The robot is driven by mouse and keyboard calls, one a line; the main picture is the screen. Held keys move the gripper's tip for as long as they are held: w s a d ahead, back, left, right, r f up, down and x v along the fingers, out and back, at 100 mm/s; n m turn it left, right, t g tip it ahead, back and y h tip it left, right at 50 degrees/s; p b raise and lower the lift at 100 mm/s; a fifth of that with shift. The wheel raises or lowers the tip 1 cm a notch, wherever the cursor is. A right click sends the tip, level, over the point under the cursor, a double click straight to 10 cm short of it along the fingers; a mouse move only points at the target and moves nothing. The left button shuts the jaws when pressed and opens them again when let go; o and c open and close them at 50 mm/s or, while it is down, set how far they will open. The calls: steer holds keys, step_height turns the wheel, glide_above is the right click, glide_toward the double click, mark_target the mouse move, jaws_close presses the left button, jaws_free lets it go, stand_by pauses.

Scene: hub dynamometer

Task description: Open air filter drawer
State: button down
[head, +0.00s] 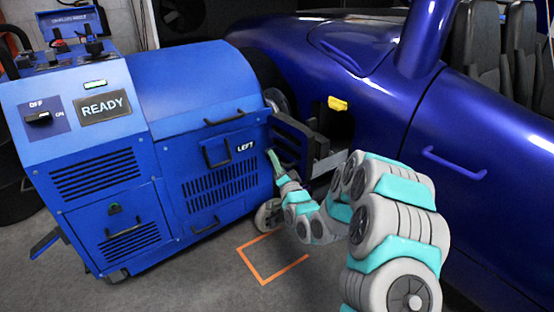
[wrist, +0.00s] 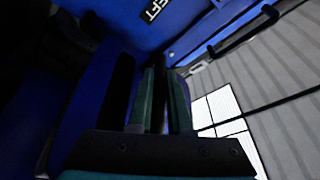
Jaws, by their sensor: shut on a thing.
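The blue dynamometer cabinet (head: 168,100) stands at the left in the head view. A dark slotted panel (head: 292,135) stands out at its right end, beside the "LEFT" label. A lower front panel (head: 85,225) with vent slots and a small dark knob is flush with the cabinet; I cannot tell which part is the air filter drawer. My gripper (head: 272,155) is at the cabinet's right edge, by the slotted panel. In the wrist view its teal fingers (wrist: 163,75) are closed around a dark narrow bar, beside a blue part with a black slot (wrist: 115,95). The bar's ends are hidden.
A blue car (head: 420,100) fills the right side, close to my arm. A yellow piece (head: 337,103) shows in its dark wheel opening. A black handle (head: 225,117) is on the cabinet's upper front. An orange floor outline (head: 275,280) lies on clear floor.

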steer(key=c, duration=0.8)
jaws_free()
steer(key=shift+c, duration=0.2)
steer(key=v, duration=0.7)
steer(key=shift+s, duration=0.4)
steer(key=shift+f, duration=0.1)
